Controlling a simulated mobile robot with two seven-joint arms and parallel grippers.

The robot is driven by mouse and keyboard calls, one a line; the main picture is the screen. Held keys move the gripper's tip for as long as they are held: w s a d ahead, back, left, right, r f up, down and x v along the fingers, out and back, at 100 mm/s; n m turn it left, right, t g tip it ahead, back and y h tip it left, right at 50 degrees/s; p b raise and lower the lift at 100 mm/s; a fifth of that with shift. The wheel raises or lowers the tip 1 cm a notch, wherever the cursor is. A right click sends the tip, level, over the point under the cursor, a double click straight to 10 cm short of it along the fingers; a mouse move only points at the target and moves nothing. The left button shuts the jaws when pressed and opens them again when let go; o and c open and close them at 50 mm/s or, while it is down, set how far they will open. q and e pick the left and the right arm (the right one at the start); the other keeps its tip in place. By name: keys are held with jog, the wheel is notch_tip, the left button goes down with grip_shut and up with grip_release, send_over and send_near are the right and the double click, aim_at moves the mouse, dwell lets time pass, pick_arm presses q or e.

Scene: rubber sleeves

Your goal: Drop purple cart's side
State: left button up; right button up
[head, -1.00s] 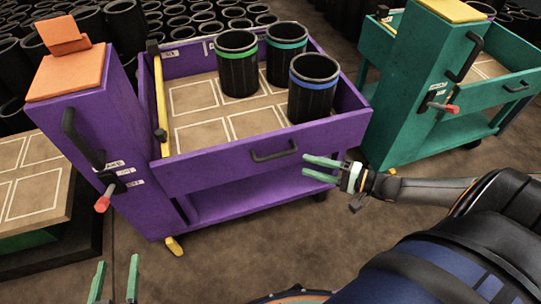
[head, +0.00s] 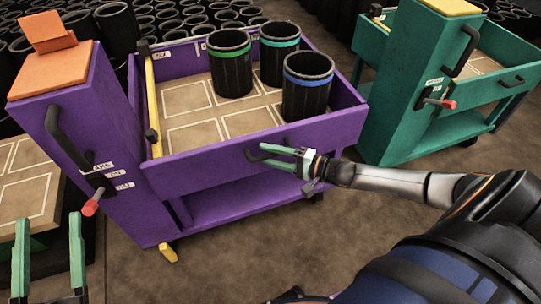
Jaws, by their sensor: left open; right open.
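The purple cart (head: 205,170) stands in the middle of the head view with its near side panel upright. A black handle (head: 254,155) is on that panel. My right gripper (head: 277,153) is open at the handle, its green fingers overlapping the handle's right part; I cannot tell whether they touch it. My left gripper (head: 48,248) is open and empty at the lower left, in front of the cart's left end. Three black sleeves stand in the cart, with a green band (head: 229,62), a teal band (head: 280,53) and a blue band (head: 307,84).
A teal cart (head: 410,95) stands to the right. A low wooden platform (head: 25,185) with white outlines lies at the left. Many black sleeves (head: 160,20) fill the back. The purple cart's post has a red-tipped lever (head: 92,207) and a black handle (head: 66,138).

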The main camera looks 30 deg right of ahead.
grip_shut()
dwell(0.5)
dwell(1.0)
